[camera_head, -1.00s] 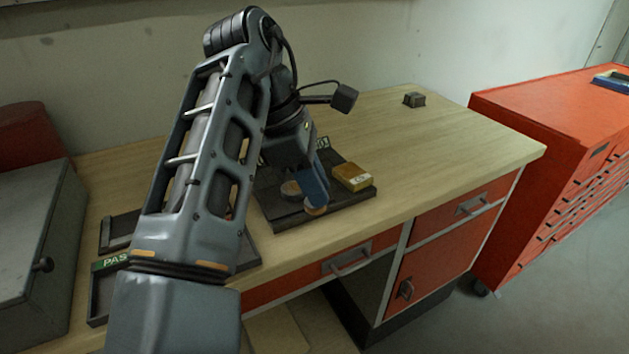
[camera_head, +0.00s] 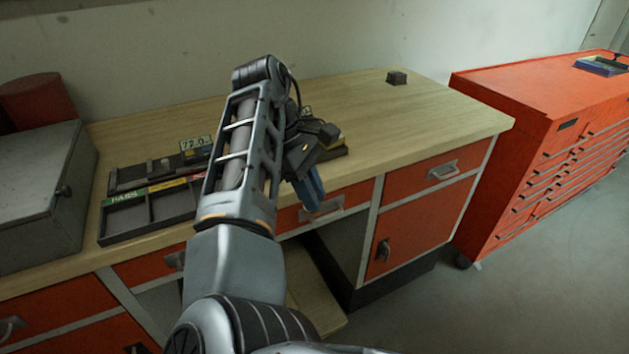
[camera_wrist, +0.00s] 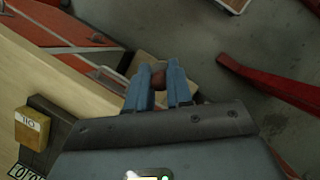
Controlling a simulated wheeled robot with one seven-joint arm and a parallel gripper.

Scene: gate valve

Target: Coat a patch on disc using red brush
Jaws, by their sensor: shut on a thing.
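My gripper (camera_head: 312,203) hangs past the front edge of the bench, in front of the red drawers, with its blue fingers pointing down. In the wrist view its fingers (camera_wrist: 158,85) are shut on a small reddish-brown round thing, which looks like the disc (camera_wrist: 158,77). The fingers hide part of it, and its face cannot be made out. In the head view the disc cannot be made out at the fingertips. I cannot pick out a red brush in either view.
A yellow labelled block (camera_wrist: 32,128) sits on a dark tray at the bench edge. A divided tray with a green PASS label (camera_head: 125,197) lies left of my arm, beside a grey box (camera_head: 40,190). A red tool cabinet (camera_head: 530,130) stands right.

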